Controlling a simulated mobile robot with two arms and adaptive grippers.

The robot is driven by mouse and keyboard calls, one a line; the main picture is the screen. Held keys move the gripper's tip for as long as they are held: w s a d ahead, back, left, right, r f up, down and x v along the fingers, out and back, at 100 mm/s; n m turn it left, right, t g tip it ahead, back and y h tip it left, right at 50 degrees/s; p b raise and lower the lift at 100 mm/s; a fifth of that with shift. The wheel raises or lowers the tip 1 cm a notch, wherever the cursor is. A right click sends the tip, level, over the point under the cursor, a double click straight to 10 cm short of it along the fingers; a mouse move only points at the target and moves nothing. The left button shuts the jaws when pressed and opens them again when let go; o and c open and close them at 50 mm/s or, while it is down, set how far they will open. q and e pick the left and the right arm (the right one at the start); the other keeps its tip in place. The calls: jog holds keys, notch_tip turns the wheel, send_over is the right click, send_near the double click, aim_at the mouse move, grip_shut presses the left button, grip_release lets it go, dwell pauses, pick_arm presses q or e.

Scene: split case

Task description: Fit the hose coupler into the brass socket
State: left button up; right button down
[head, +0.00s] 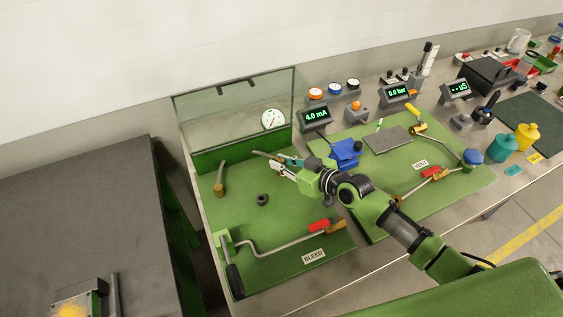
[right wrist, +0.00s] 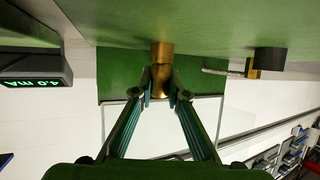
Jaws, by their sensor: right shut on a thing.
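My right gripper (head: 280,168) is over the back right part of the left green board. In the right wrist view its fingers (right wrist: 161,88) are shut on a brass-coloured stepped cylinder (right wrist: 161,52), seemingly the hose coupler. A grey-olive hose piece (head: 263,154) shows just behind the fingers in the head view. A brass fitting (head: 219,190) with a short grey-olive pipe stands at the left of the board, apart from the gripper; it seems to be the brass fitting (right wrist: 252,68) in the right wrist view. I cannot tell for certain which is the socket. My left gripper is out of view.
A black ring (head: 262,199) lies on the board. A bent pipe (head: 275,247) and a black-handled lever (head: 233,277) stand at its front. A clear panel (head: 235,105) rises behind. A blue fixture (head: 345,153) and the 4.0 mA display (head: 316,115) are to the right.

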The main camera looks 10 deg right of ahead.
dwell(0.3)
jog(key=c, duration=1.9)
grip_release()
jog(key=v, duration=1.2)
